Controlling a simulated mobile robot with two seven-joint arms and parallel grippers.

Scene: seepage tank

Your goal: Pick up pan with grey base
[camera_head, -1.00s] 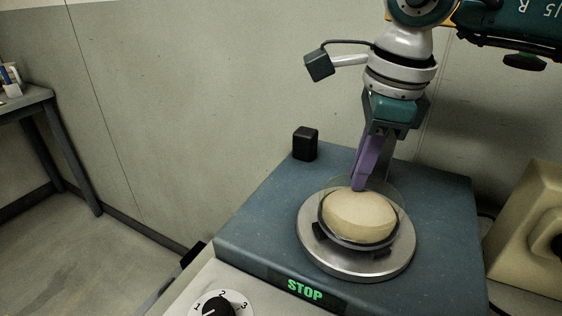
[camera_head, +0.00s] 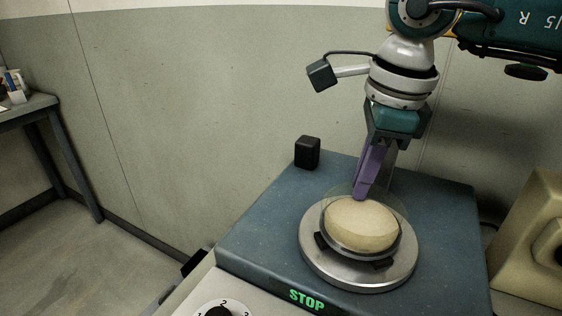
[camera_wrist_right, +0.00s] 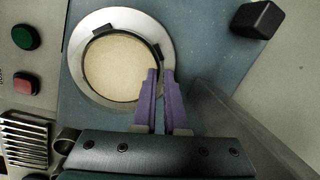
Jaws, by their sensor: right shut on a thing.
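A round pan with a clear rim, dark grey lower edge and beige contents (camera_head: 362,226) sits on a round metal plate (camera_head: 330,271). It also shows in the right wrist view (camera_wrist_right: 121,66). My right gripper (camera_head: 361,197) reaches down from above at the pan's far edge. Its purple fingers (camera_wrist_right: 160,76) are shut on the pan's rim, seen close together in the right wrist view. The clear rim is hard to make out between the fingertips. My left gripper is not in view.
The plate is on a blue-grey bench top (camera_head: 262,222) with a green STOP display (camera_head: 307,298) and a dial (camera_head: 218,312) in front. A black block (camera_head: 307,152) stands at the back left. A beige housing (camera_head: 530,235) stands at right.

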